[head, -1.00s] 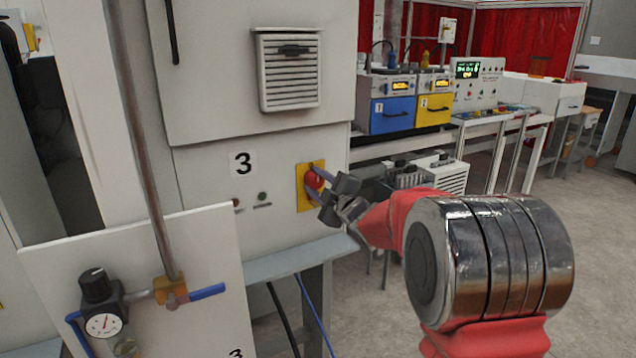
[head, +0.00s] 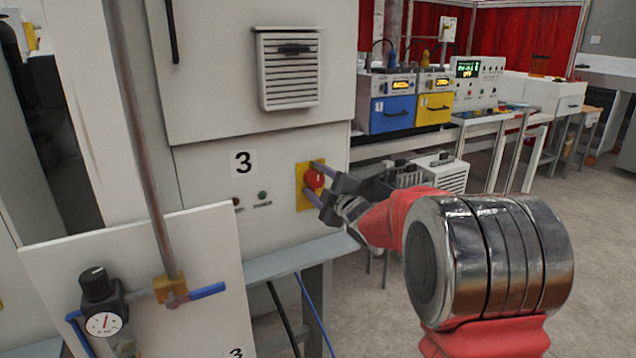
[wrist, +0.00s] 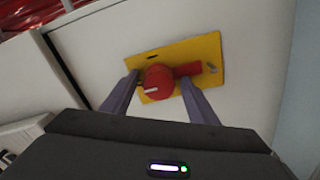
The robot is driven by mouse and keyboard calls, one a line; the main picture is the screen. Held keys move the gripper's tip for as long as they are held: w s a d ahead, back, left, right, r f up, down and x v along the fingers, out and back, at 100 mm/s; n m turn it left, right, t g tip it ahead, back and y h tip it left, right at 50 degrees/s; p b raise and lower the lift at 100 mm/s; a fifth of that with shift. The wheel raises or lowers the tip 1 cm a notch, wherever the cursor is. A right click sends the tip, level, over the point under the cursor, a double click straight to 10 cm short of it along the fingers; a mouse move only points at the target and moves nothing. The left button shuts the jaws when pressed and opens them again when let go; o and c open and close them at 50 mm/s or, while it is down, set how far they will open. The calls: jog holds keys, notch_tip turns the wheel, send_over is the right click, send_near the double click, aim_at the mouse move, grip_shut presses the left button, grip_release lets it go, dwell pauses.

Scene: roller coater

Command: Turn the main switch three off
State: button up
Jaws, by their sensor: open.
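The main switch three is a red rotary knob (head: 314,179) on a yellow plate (head: 304,199), on the pale cabinet front below and right of the "3" label (head: 243,163). In the wrist view the red knob (wrist: 159,82) has a white mark on its face, and a red handle part reaches right across the yellow plate (wrist: 207,50). My gripper (head: 313,180) is open, with one finger above the knob and one below. In the wrist view its fingers (wrist: 158,90) stand on either side of the knob. I cannot tell whether they touch it.
A small panel with a gauge and regulator (head: 102,305) and a vertical pipe (head: 150,160) stand at the left. A grey ledge (head: 300,258) runs below the cabinet. Blue and yellow units (head: 392,113) sit on a bench behind. Open floor lies at the right.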

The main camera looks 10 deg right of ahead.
jog(key=shift+s, duration=0.1)
jog(key=v, duration=1.3)
jog(key=shift+s, duration=0.25)
jog(key=shift+d, duration=0.1)
jog(key=s+d+f+m+g+h, duration=0.1)
jog(key=d+f+m+g+h, duration=0.2)
jog(key=d+f+m+h, duration=0.45)
jog(key=s+d+f+m+g, duration=0.2)
jog(key=s+f+m+g, duration=0.35)
jog(key=s, duration=0.45)
jog(key=s+a+r+m+g+y, duration=0.1)
jog(key=s+a, duration=0.5)
jog(key=s, duration=0.6)
jog(key=s+a+r+m+g+y, duration=0.1)
jog(key=s+a, duration=0.5)
jog(key=s, duration=0.7)
jog(key=shift+a+r+m+g, duration=0.4)
jog(key=shift+r+m+g, duration=0.15)
jog(key=shift+r+m, duration=0.4)
